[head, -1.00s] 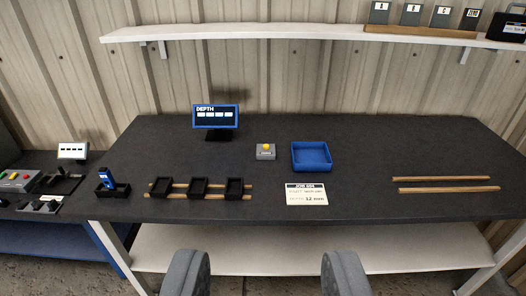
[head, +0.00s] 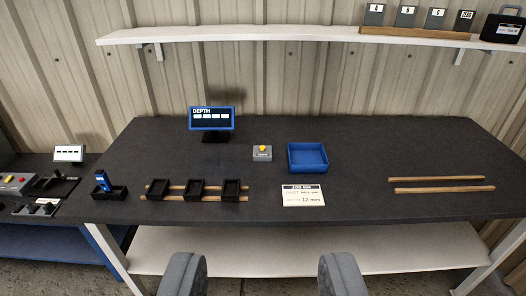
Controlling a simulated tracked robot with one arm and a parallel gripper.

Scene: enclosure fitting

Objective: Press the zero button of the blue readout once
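The blue readout (head: 211,118), a blue-framed screen headed "DEPTH" with a row of pale blocks, stands on a black foot at the back of the dark bench. To its right, a small grey box with a yellow button (head: 262,149) on top sits on the bench. Its front label is too small to read. My gripper (head: 264,278) is open and empty at the bottom of the view, its two grey fingers wide apart in front of the bench, well short of the button box.
A blue tray (head: 307,171) stands right of the button box, with a job card (head: 303,195) in front. Several black holders (head: 196,198) sit on wooden rails at left. A blue device (head: 102,181) stands in a black holder. A white shelf (head: 240,35) runs above.

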